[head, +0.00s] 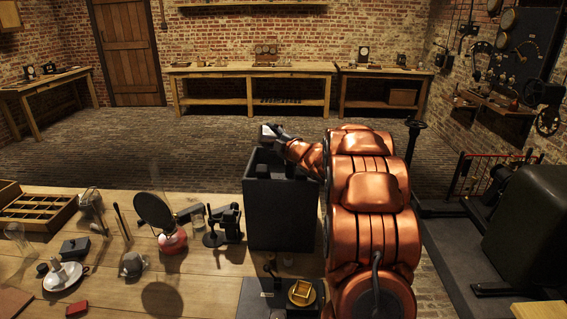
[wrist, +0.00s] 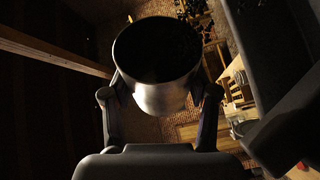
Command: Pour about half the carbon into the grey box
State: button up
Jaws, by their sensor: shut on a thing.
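My gripper (wrist: 160,98) is shut on a metal cup (wrist: 165,97), with one finger on each side of its wall. The cup's round mouth faces up in the wrist view, and its inside is very dark. I cannot make out how much carbon it holds. In the head view my copper arm reaches to the tall dark grey box (head: 281,215) on the table. My gripper (head: 272,133) is above the box's top edge there, tilted. The cup is not clear in the head view, and the inside of the box is mostly hidden.
A black stand (head: 222,226) and a red-based round mirror-like disc (head: 155,212) stand left of the box. A wooden compartment tray (head: 35,212) is at the far left. Bare table shows between things.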

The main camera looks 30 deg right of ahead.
jog(key=shift+s+d+r+m+t, duration=0.1)
jog(key=shift+d+r+m+t, duration=0.15)
jog(key=shift+m, duration=0.55)
dwell(1.4)
